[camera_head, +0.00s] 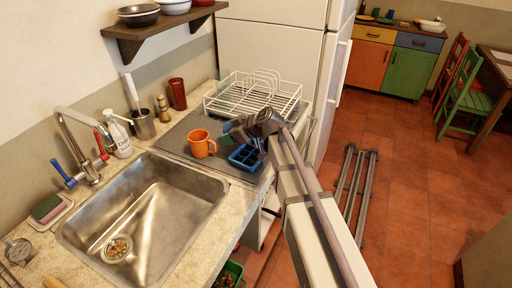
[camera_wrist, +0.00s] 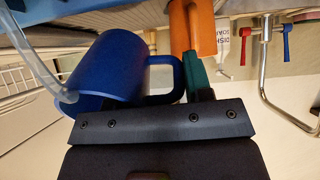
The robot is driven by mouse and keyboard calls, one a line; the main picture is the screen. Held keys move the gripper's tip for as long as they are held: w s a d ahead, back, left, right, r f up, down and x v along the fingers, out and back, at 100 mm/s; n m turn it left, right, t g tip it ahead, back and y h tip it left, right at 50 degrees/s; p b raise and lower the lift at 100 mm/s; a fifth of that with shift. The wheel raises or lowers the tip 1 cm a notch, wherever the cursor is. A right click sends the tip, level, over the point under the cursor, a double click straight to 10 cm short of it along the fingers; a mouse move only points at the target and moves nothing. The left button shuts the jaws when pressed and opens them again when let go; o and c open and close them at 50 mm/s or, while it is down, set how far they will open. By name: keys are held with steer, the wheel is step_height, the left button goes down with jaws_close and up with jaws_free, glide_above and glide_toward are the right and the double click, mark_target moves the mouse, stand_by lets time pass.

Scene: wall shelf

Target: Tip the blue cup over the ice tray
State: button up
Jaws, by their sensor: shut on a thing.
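The blue cup (camera_wrist: 115,68) is in my gripper (camera_head: 245,128), with its handle at the jaws in the wrist view. That view is upside down. The cup is tilted, its mouth to the left, and a clear stream (camera_wrist: 35,65) runs from its rim toward the tray side. The blue ice tray (camera_head: 245,158) lies on the counter just below my gripper in the head view; its cells are partly hidden by my arm. In the head view the cup is mostly hidden by my gripper. Where the stream lands is not clear.
An orange mug (camera_head: 202,143) stands close left of the ice tray. A white dish rack (camera_head: 252,97) is behind. The sink (camera_head: 150,215), tap (camera_head: 85,150) and soap bottle (camera_head: 118,135) are to the left. The counter's edge drops off at the right.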

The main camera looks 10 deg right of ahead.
steer(key=shift+s+d+r+t+y, duration=0.1)
steer(key=shift+r+t+y, duration=0.55)
steer(key=shift+r, duration=0.45)
steer(key=shift+s+d+r+t+y, duration=0.1)
steer(key=shift+r+t+y, duration=0.35)
steer(key=shift+r+y, duration=0.5)
stand_by(1.1)
steer(key=shift+s+d+r+t+y+b, duration=0.2)
steer(key=shift+d+r+t, duration=0.1)
steer(key=shift+r, duration=0.3)
steer(key=shift+s+d+r+t+y+b, duration=0.1)
steer(key=shift+s+d+r+t+y, duration=0.15)
steer(key=shift+r, duration=0.3)
steer(key=shift+s+d+r+t+y+b, duration=0.1)
steer(key=shift+d+r+t+y+b, duration=0.15)
steer(key=shift+t+y+b, duration=0.55)
stand_by(0.7)
steer(key=shift+r+g+h, duration=0.1)
steer(key=shift+g+h, duration=0.15)
